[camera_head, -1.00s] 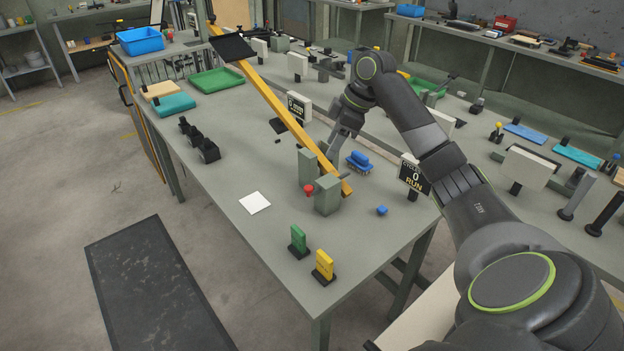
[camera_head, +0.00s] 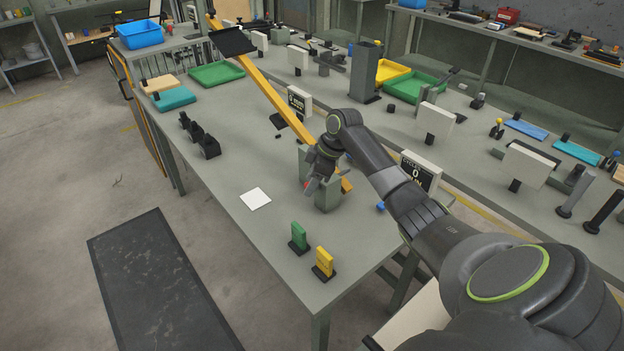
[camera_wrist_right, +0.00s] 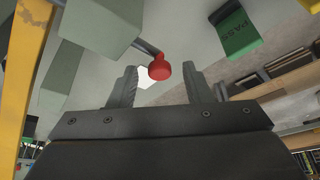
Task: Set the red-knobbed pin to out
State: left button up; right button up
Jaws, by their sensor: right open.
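The red knob (camera_wrist_right: 160,69) shows in the right wrist view on a short grey rod beside a grey-green block (camera_wrist_right: 103,22). In the head view only a bit of the red knob (camera_head: 306,185) shows beside my right gripper (camera_head: 314,187); the rest is hidden. The grey-green block (camera_head: 327,198) stands at the lower end of the yellow bar (camera_head: 280,108). My right gripper is open, and in its wrist view the knob appears between the two fingertips (camera_wrist_right: 164,80). I cannot tell whether they touch it. My left gripper is not in view.
A white square (camera_head: 255,199), a green tag (camera_head: 298,238) and a yellow tag (camera_head: 324,263) are on the table's near part. Black blocks (camera_head: 200,138) stand to the left. A display sign (camera_head: 418,172) stands behind my right arm.

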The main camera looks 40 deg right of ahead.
grip_shut()
jog(key=a+p, duration=0.3)
jog(key=a, duration=0.2)
jog(key=shift+s+a+p, duration=0.15)
jog(key=shift+p, duration=0.25)
